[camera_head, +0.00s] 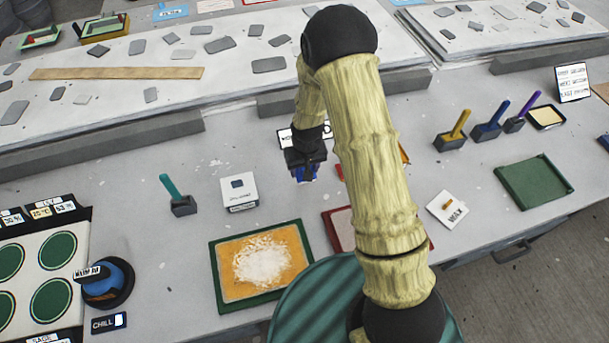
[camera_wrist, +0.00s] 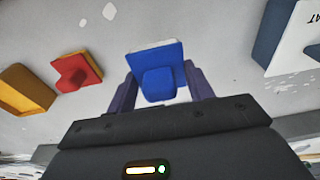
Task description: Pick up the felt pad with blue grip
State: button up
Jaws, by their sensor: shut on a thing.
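The felt pad with blue grip (camera_wrist: 158,62) sits between the two fingers of my gripper (camera_wrist: 160,88) in the wrist view. Its blue block-shaped grip is between the fingers, with a wider blue plate and a pale edge beyond it. My gripper is shut on it. I cannot tell whether the pad touches the table.
A red block (camera_wrist: 78,72) and a yellow one (camera_wrist: 27,88) lie left in the wrist view. The head view shows a teal-handled tool (camera_head: 172,190), a white card (camera_head: 239,190), a green-framed tray of white powder (camera_head: 222,290), a WAX card (camera_head: 455,215) and several handled tools at right.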

notch_tip(320, 180, up, 23)
jog(key=b, duration=0.2)
jog(key=shift+r+b, duration=0.2)
jog(key=shift+b, duration=0.1)
jog(key=shift+o, duration=1)
jog(key=shift+c, duration=0.5)
jog(key=s+d+f+m+p, duration=0.1)
jog(key=d+f+p, duration=0.4)
jog(key=f+p, duration=0.2)
jog(key=s+d+f+m+p, duration=0.1)
jog(key=d+f+p, duration=0.4)
jog(key=f, duration=0.5)
jog(key=shift+d+p, duration=0.2)
jog(key=shift+p, duration=0.9)
